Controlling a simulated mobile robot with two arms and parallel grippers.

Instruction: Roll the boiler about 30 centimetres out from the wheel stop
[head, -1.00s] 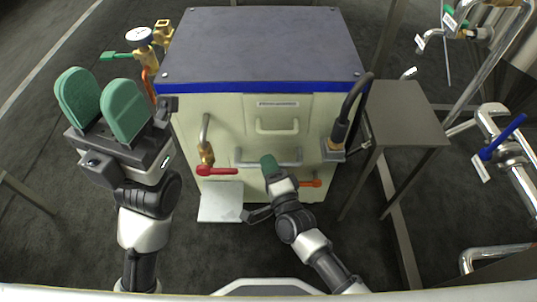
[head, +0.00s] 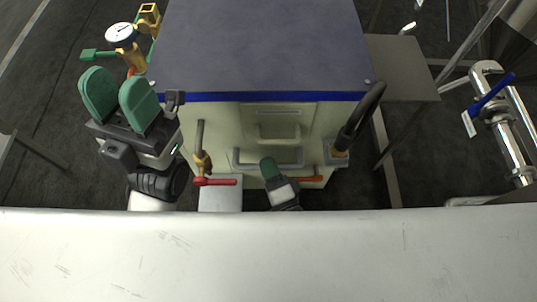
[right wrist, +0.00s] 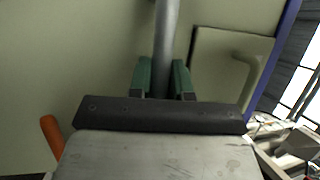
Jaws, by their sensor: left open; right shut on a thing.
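The boiler is a cream cabinet with a slate-grey top (head: 258,45) and a blue band along its front edge. Its front carries a horizontal grey handle bar (head: 243,159). My right gripper (head: 268,168) is shut on that bar. In the right wrist view its green fingers (right wrist: 163,78) sit on both sides of the bar (right wrist: 166,35). My left gripper (head: 119,100) is open and empty, raised to the left of the boiler front. I cannot make out the wheel stop; the boiler's wheels are hidden.
A white scratched surface (head: 270,255) spans the lower view and hides the floor in front. A grey stand (head: 402,70) and pipework with a blue-handled valve (head: 490,95) stand right. A gauge (head: 121,34) is beside the boiler at left. A red lever (head: 217,181) is on its front.

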